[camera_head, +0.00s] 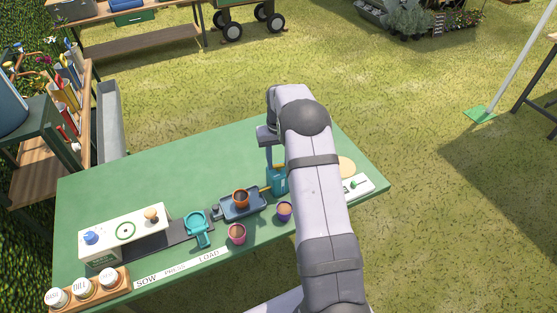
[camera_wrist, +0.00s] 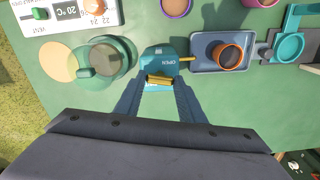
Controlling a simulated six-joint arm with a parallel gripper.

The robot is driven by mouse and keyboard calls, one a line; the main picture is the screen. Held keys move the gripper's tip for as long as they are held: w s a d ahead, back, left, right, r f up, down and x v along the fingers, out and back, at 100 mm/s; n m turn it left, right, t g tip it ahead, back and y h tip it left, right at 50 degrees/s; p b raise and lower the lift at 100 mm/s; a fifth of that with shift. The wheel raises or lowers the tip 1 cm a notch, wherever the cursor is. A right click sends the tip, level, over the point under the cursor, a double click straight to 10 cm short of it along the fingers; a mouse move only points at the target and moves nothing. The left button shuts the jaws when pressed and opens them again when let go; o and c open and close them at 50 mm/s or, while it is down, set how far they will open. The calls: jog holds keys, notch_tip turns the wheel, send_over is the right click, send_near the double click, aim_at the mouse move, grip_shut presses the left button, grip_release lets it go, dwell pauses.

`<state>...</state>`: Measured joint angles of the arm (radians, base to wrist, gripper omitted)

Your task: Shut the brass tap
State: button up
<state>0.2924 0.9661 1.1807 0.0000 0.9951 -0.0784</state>
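The brass tap handle (camera_wrist: 160,80) is a short gold bar on a teal block (camera_wrist: 155,66) marked "OPEN". A thin brass spout (camera_wrist: 187,59) points from the block toward a blue tray (camera_wrist: 196,66) holding an orange pot (camera_wrist: 229,55). My gripper (camera_wrist: 160,90) is open in the wrist view, one finger on each side of the brass bar, with gaps left and right of it. Whether the fingers touch the block I cannot tell. In the head view the teal block (camera_head: 277,180) is partly hidden by my arm, and the fingers are not clearly seen.
A round green lidded item (camera_wrist: 103,62) stands left of the block in the wrist view. Purple pots (camera_head: 236,233), a teal press (camera_head: 198,228), a white seeding unit (camera_head: 125,231) and labelled jars (camera_head: 82,291) stand on the green table (camera_head: 150,180). The table's back middle is clear.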

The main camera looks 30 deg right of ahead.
aim_at(278, 164)
jog(key=shift+n+b, duration=0.35)
jog(key=shift+n, duration=0.95)
jog(key=o, duration=1.1)
jog(key=shift+c, duration=0.2)
notch_tip(278, 164, up, 7)
jog(key=b, duration=0.2)
jog(key=shift+b, duration=0.3)
jog(key=shift+r, duration=0.2)
